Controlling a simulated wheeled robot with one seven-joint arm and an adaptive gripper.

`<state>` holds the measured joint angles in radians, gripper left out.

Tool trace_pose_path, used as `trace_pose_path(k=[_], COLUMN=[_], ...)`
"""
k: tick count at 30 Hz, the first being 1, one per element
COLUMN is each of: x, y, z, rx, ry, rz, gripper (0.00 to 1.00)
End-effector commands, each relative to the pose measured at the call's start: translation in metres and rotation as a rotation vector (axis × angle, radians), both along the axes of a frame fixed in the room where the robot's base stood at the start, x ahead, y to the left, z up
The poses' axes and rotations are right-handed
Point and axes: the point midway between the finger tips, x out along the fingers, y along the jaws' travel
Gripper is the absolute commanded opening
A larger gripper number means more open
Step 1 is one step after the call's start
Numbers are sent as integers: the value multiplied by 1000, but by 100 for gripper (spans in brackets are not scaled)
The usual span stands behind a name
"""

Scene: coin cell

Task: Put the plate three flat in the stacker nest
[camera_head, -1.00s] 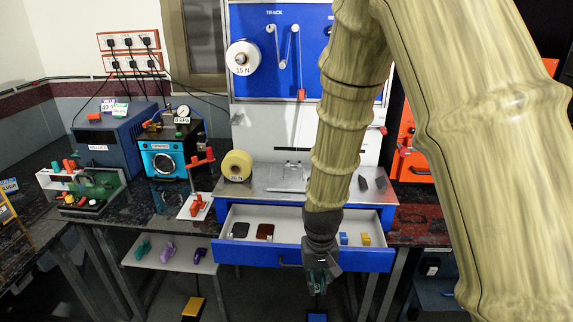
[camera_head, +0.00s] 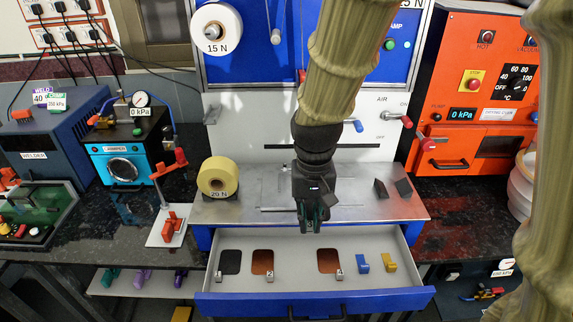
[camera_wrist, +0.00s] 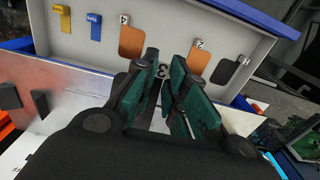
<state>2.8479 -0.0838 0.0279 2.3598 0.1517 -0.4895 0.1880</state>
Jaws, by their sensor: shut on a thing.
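My gripper (camera_head: 311,226) is over the rear of the open drawer, by the front edge of the steel deck. In the wrist view its green fingers (camera_wrist: 166,98) are shut on plate three, whose tab marked 3 (camera_wrist: 163,71) shows between the fingertips. The rest of plate three is mostly hidden by the fingers, and its tilt cannot be told. The steel deck (camera_head: 240,207) has a pale outlined area behind my gripper. The stacker nest cannot be made out clearly, as my arm covers part of the deck.
The drawer (camera_head: 240,301) holds a black plate (camera_head: 230,262), copper plates two (camera_head: 263,261) and four (camera_head: 328,259), and blue (camera_head: 362,262) and yellow (camera_head: 389,262) pieces. A yellow roll (camera_head: 218,176) stands left on the deck, dark wedges (camera_head: 402,187) right.

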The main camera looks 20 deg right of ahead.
Motion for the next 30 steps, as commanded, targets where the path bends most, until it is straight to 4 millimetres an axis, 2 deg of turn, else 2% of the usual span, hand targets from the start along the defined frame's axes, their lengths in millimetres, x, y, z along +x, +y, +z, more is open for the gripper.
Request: trace_pose_path(k=[12,16,20,30], x=[-3,3,23,88], y=[-2,-2,-2,0], z=[4,3,2,-4], rx=[1,0,1,0], ry=[1,1,2,1], rz=[-8,-9,-9,-9], gripper=[0,0,0,0])
